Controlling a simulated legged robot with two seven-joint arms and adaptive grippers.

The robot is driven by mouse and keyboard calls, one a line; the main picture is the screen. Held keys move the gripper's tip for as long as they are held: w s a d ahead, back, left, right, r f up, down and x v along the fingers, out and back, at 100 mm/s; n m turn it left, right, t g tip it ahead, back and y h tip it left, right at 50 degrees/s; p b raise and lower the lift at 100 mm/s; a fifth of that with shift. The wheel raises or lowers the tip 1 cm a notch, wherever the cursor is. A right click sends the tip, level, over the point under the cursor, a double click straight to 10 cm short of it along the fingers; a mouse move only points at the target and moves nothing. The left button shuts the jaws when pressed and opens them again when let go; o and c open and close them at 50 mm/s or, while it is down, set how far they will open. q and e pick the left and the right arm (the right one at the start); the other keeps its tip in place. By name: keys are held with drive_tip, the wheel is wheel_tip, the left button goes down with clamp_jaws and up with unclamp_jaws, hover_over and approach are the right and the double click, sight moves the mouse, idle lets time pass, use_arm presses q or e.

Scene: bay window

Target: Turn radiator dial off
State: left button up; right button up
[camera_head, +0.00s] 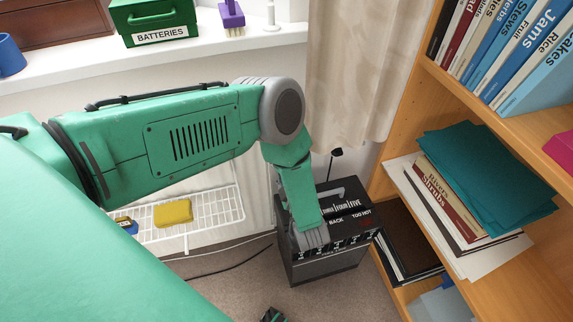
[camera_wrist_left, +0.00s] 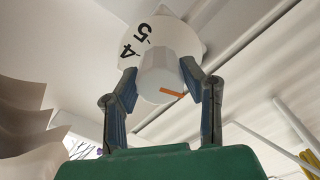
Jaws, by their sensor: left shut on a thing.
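The radiator dial (camera_wrist_left: 158,80) is a white knob with an orange mark, in front of a white disc (camera_wrist_left: 150,38) with the black numbers 4 and 5. My left gripper (camera_wrist_left: 158,72) has one finger on each side of the knob and is shut on it in the left wrist view. In the head view my left arm reaches across and bends down in front of a black box; its fingers and the dial are hidden there. A small dark and green part at the bottom edge of the head view may be my right gripper; its jaws cannot be made out.
The black box (camera_head: 325,270) stands on the carpet beside the bookshelf (camera_head: 392,150). A white wire rack (camera_head: 215,208) holds a yellow sponge (camera_head: 173,213). A curtain (camera_head: 350,70) hangs behind. A green batteries box (camera_head: 153,20) stands on the sill. A dark cable (camera_head: 235,267) crosses the floor.

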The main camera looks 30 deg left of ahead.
use_arm(q)
drive_tip(key=shift+s+d+f+n, duration=0.1)
drive_tip(key=shift+f+n, duration=0.15)
drive_tip(key=shift+n, duration=0.15)
idle(0.3)
drive_tip(key=o, duration=1.1)
drive_tip(key=shift+o, duration=0.2)
drive_tip(key=shift+r, duration=0.1)
drive_tip(key=v, duration=1.2)
